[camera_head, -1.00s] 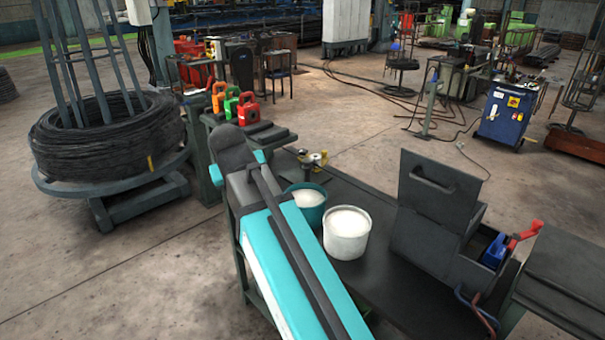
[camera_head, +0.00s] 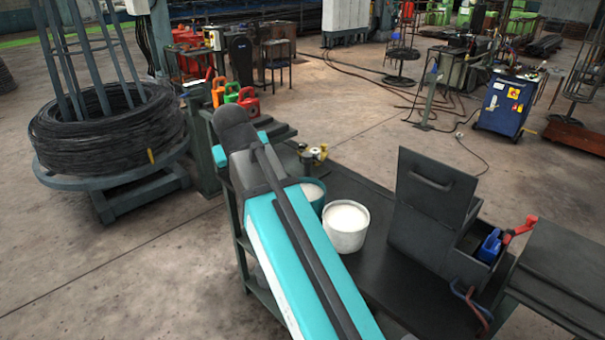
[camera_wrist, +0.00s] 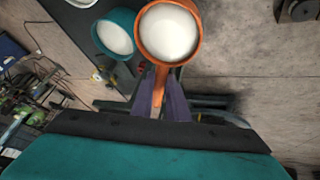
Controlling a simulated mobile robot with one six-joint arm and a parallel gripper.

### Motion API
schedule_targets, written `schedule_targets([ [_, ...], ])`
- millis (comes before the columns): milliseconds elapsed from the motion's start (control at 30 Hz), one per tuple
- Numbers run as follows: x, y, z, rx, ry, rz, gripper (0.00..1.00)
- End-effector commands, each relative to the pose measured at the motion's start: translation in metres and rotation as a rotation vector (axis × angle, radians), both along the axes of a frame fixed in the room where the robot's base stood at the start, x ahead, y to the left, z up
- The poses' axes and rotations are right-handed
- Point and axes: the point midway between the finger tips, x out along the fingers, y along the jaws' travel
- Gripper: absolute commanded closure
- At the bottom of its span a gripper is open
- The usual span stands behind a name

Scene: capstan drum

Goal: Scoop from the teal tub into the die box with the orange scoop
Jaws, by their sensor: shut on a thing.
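My gripper (camera_wrist: 160,103) is shut on the handle of the orange scoop (camera_wrist: 161,68) in the wrist view. The scoop's round bowl is full of white powder and looks level. It is beside the teal tub (camera_wrist: 98,38), to its right in that view. The teal tub holds white powder and stands on the dark bench; in the head view my arm covers part of the teal tub (camera_head: 317,204). The scoop and fingertips are hidden there behind my arm. I cannot tell for sure which thing is the die box.
A white tub (camera_head: 346,228) of white powder stands beside the teal one. A dark grey box (camera_head: 423,215) with a raised lid stands on the right, a blue item (camera_head: 490,245) in it. A brass fitting (camera_head: 314,154) is behind the tubs. A wire coil (camera_head: 107,137) stands left.

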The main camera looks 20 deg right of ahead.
Motion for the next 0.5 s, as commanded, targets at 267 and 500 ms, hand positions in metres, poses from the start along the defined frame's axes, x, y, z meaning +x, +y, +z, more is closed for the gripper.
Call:
schedule_targets([
  [267, 0.011, -0.028, 0.000, 0.001, 0.001, -0.001, 1.00],
  [500, 0.019, -0.052, 0.001, -0.001, 0.000, 0.000, 1.00],
])
